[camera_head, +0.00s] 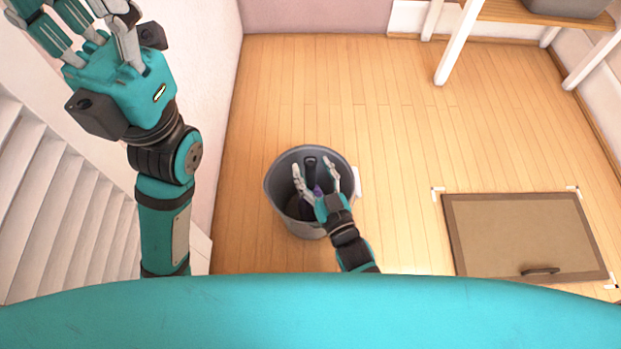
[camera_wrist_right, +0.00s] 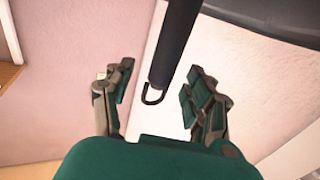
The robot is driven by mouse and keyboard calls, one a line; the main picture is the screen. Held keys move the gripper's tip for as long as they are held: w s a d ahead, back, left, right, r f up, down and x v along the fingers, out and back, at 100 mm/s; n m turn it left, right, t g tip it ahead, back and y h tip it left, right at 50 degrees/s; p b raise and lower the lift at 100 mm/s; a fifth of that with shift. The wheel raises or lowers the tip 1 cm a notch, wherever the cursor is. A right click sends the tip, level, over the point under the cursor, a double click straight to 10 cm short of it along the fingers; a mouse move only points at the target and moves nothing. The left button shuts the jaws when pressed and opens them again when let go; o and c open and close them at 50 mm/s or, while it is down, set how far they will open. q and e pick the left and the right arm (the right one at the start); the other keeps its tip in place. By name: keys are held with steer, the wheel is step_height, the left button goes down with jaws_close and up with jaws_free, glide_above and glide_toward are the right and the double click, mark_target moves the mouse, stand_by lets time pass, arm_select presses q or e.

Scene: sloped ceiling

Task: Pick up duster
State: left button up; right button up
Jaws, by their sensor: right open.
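A dark rod, seemingly the duster's handle (camera_head: 311,163), stands up inside a grey bin (camera_head: 271,187) on the floor. A bit of purple shows low in the bin; the rest of the duster is hard to make out. My right gripper (camera_head: 314,168) is open over the bin, its fingers on either side of the handle. In the right wrist view the handle (camera_wrist_right: 174,45) ends in a small hook between the open fingers (camera_wrist_right: 155,95), with gaps on both sides. My left gripper (camera_head: 88,20) is raised at the upper left, open and empty, its fingertips partly cut off.
A brown floor hatch (camera_head: 520,232) with a dark handle lies at the right. A wooden table (camera_head: 540,12) with white legs stands at the back right. White slatted stairs or railing (camera_head: 55,195) and a pale wall are at the left. The wooden floor (camera_head: 385,120) between is clear.

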steer(key=shift+s, duration=0.1)
jaws_close()
steer(key=shift+r, duration=0.1)
stand_by(0.4)
